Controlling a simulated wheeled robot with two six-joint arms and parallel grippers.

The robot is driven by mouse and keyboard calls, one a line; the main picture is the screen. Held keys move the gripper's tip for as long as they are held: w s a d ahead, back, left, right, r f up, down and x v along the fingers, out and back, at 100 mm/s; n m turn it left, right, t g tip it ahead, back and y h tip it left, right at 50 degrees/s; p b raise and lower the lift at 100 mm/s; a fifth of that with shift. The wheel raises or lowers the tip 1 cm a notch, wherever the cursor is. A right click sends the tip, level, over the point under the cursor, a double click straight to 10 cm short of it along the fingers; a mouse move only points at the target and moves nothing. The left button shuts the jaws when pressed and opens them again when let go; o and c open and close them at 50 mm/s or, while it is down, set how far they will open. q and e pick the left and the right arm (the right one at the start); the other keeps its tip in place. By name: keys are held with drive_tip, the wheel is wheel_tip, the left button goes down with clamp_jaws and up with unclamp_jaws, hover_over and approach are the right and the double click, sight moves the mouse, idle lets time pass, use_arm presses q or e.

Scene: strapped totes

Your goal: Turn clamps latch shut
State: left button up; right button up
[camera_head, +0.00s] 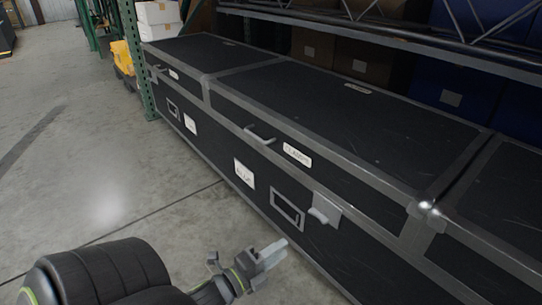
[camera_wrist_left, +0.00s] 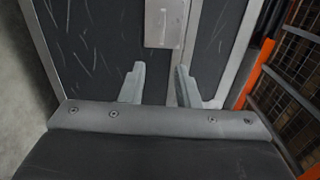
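A long black case with grey metal edges (camera_head: 355,180) stands on the lower shelf level. A white label on its lid edge (camera_head: 297,154) seems to read "clamps", though the print is small. Below it on the front is a latch, a grey plate with a short light handle (camera_head: 319,215). My left gripper (camera_head: 272,252) is in front of the case, low and apart from the latch. In the left wrist view its two fingers (camera_wrist_left: 160,84) are spread with nothing between them. A grey metal plate (camera_wrist_left: 165,24) shows beyond them on a scratched black panel. My right gripper is not in view.
Another grey handle (camera_head: 260,136) is on the lid edge. A similar black case (camera_head: 500,215) adjoins at the right. A green rack post (camera_head: 138,62) stands at the far left end. The concrete floor (camera_head: 105,165) at left is clear.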

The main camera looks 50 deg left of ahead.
use_arm(q)
drive_tip(key=shift+s+a, duration=0.15)
drive_tip(key=shift+s, duration=0.7)
drive_tip(key=shift+r, duration=0.15)
